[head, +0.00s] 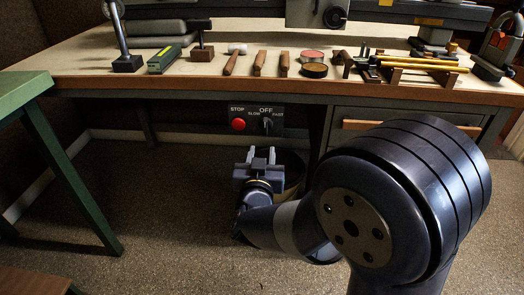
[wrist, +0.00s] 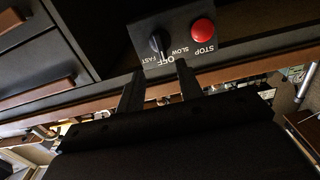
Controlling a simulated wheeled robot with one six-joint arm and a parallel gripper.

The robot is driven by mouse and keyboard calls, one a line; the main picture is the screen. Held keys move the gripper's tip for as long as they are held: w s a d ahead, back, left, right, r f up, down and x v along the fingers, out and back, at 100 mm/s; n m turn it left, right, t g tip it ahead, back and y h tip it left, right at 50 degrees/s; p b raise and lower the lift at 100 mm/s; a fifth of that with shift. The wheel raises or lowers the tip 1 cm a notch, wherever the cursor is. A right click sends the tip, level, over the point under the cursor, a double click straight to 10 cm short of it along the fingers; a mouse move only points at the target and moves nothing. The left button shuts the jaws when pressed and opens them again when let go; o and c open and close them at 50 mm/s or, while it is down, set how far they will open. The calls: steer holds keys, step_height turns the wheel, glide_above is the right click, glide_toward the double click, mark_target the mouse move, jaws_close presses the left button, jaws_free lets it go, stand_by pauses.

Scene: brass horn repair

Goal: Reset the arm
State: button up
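My gripper (head: 261,153) is low in front of the workbench, below the bench top and above the speckled floor. Its two fingers point away from me toward the bench's underside. In the wrist view, which is upside down, the fingers of my gripper (wrist: 158,72) stand apart with nothing between them. My arm reaches down and left from a large dark joint at the right of the head view. The control panel (head: 253,121), with a red stop button (head: 238,124) and a speed knob (head: 267,123), hangs under the bench edge beyond the gripper. It also shows in the wrist view (wrist: 178,38).
The workbench top (head: 110,62) carries wooden-handled tools (head: 259,62), round tins (head: 314,70) and brass rods (head: 420,62) on a rack. A drawer (head: 400,122) is at right under the bench. A green table (head: 25,90) stands at left. The floor (head: 160,220) between is clear.

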mark_target(265, 130)
steer(key=shift+w, duration=0.15)
steer(key=w+b, duration=0.1)
steer(key=w, duration=0.4)
steer(key=w+b, duration=0.2)
steer(key=w, duration=0.3)
steer(key=shift+w+d, duration=0.2)
steer(key=shift+w, duration=0.15)
steer(key=shift+s, duration=0.2)
